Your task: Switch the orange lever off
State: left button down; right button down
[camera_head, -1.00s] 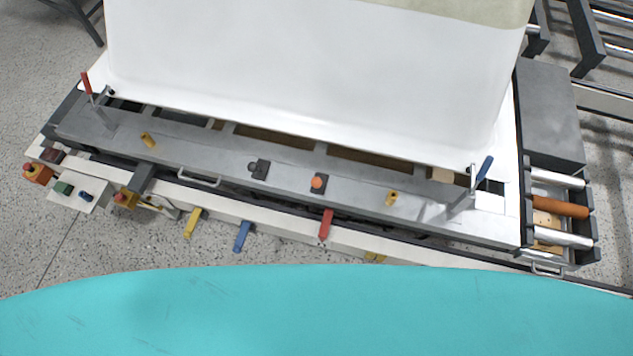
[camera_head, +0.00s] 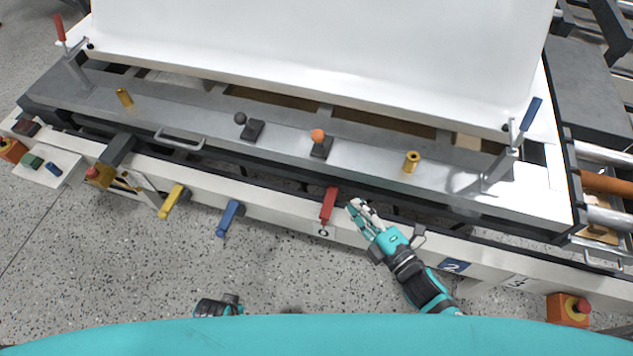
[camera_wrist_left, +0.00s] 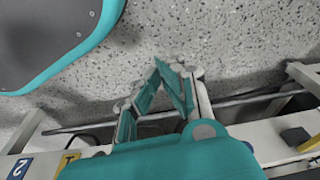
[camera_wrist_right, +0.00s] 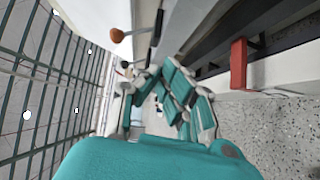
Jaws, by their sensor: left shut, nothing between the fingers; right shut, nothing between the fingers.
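The orange-knobbed lever (camera_head: 318,136) stands on a dark base on the grey metal ledge, right of the black-knobbed lever. Its orange ball also shows at the top of the right wrist view (camera_wrist_right: 117,35). My right gripper (camera_head: 354,206) is shut and empty, near the front edge of the machine, just right of the red handle and below the orange lever, apart from it. In the left wrist view my left gripper (camera_wrist_left: 160,70) is shut and empty over the speckled floor. In the head view only part of my left arm shows at the bottom.
A black-knobbed lever (camera_head: 241,119) stands left of the orange one. A red handle (camera_head: 328,204), a blue handle (camera_head: 228,217) and a yellow handle (camera_head: 172,201) hang along the front. A brass post (camera_head: 411,161) and a blue-handled clamp (camera_head: 529,114) stand to the right. A white shell (camera_head: 320,45) lies behind.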

aim_at(320, 138)
pick_arm(q)
jog(key=shift+w+d+b, duration=0.1)
jog(key=shift+w+b, duration=0.05)
jog(key=shift+b, duration=1)
pick_arm(e)
jog(key=s+a+r+n+y, duration=0.2)
jog(key=a+r+n+y, duration=0.1)
jog(key=r+n, duration=0.1)
jog(key=shift+s+a+r+n, duration=0.2)
jog(key=shift+r+n, duration=0.2)
jog(key=shift+r, duration=0.2)
pick_arm(q)
jog(key=shift+s+f, duration=0.3)
jog(key=shift+f, duration=0.3)
pick_arm(e)
jog(key=w+d+x, duration=0.1)
jog(key=d+x, duration=0.1)
jog(key=x, duration=1)
jog(key=shift+w+a+r, duration=0.15)
jog(key=shift+w+r, duration=0.25)
jog(key=shift+w, duration=0.25)
pick_arm(q)
jog(key=shift+r+p, duration=0.1)
jog(key=shift+p, duration=0.2)
pick_arm(e)
jog(key=shift+w+r, duration=0.1)
